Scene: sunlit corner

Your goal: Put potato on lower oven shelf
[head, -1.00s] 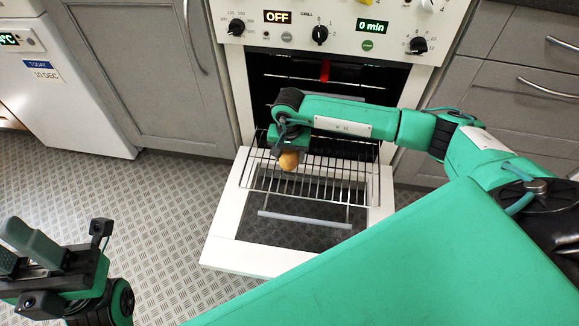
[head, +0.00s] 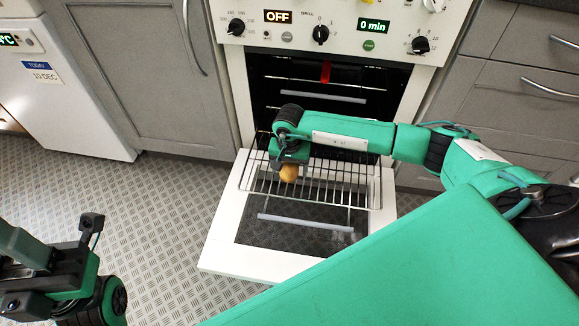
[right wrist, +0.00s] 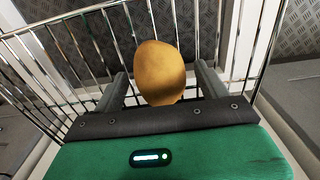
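The potato (head: 289,173) is at the left part of the pulled-out lower oven shelf (head: 335,187), a wire rack above the open oven door. The right wrist view shows the potato (right wrist: 160,72) between the fingers of my right gripper (right wrist: 161,85), with a gap on each side, so the gripper is open around it. The potato seems to rest on the wires, though its underside is hidden. In the head view, my right gripper (head: 288,163) is just above the potato. My left gripper (head: 12,255), partly cut off at the lower left, appears open and empty.
The white oven door (head: 222,245) hangs open below the rack. A higher shelf (head: 315,87) and a red item (head: 326,71) show inside the oven. Grey cabinets (head: 145,75) flank it. The floor (head: 165,215) at left is clear.

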